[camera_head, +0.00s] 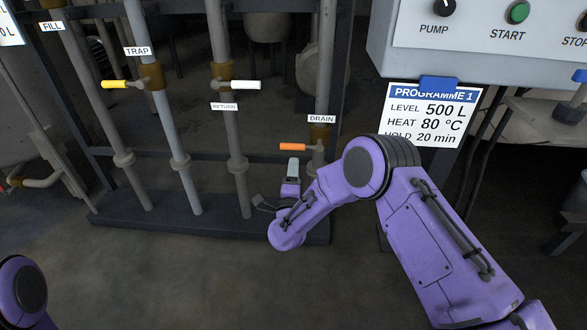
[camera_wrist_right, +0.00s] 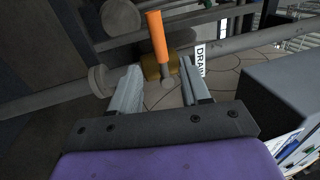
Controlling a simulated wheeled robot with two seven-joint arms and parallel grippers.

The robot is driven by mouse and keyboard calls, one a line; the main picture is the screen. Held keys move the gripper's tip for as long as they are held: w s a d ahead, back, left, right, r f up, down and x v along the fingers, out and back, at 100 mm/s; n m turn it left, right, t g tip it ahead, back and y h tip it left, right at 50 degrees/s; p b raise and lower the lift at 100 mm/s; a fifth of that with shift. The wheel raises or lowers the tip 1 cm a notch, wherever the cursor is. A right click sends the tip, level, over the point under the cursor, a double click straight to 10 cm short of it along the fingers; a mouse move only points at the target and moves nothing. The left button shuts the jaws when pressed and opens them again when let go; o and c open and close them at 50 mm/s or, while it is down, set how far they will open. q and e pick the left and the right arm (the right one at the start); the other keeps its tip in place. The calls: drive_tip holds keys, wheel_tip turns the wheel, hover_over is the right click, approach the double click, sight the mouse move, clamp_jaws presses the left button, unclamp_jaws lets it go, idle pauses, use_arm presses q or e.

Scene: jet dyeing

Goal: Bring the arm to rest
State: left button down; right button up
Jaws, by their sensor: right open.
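My right arm (camera_head: 375,175) reaches from the lower right toward the drain valve. My right gripper (camera_head: 293,165) is open, with its tips just below the orange drain handle (camera_head: 293,147) in the head view. In the right wrist view, the two grey fingers (camera_wrist_right: 160,78) are spread apart. There the orange handle (camera_wrist_right: 156,35) shows beyond and between the fingertips, with its lower end near the brass valve body (camera_wrist_right: 158,67). I see no clear contact; the exact gap cannot be told. Only a purple part of my left arm shows at the lower left, and its gripper is out of view.
The trap handle (camera_head: 115,84) is yellow and the return handle (camera_head: 246,85) is white, each on its own pipe. A dark plinth (camera_head: 200,224) carries the pipes. A control box (camera_head: 480,40) and a programme sign (camera_head: 430,112) hang at the right. The floor in front is clear.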

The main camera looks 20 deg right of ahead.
idle(0.4)
drive_tip(key=s+a+f+n+g+y, duration=0.1)
drive_tip(key=s+f+n+g+y, duration=0.55)
drive_tip(key=s+f+n, duration=0.9)
drive_tip(key=s+d+f+g, duration=0.2)
drive_tip(key=s+f+g, duration=0.1)
drive_tip(key=s, duration=0.7)
drive_tip(key=s+d+f+n+g, duration=0.1)
drive_tip(key=s+d+f+g, duration=0.15)
drive_tip(key=s, duration=0.75)
drive_tip(key=s+d+f+g, duration=0.2)
drive_tip(key=s+f+g, duration=0.15)
drive_tip(key=s, duration=0.65)
wheel_tip(320, 180, up, 33)
drive_tip(key=w+p, duration=0.1)
drive_tip(key=p, duration=3.2)
drive_tip(key=shift+w+a+t+h+p, duration=0.2)
drive_tip(key=shift+t+h+p, duration=0.15)
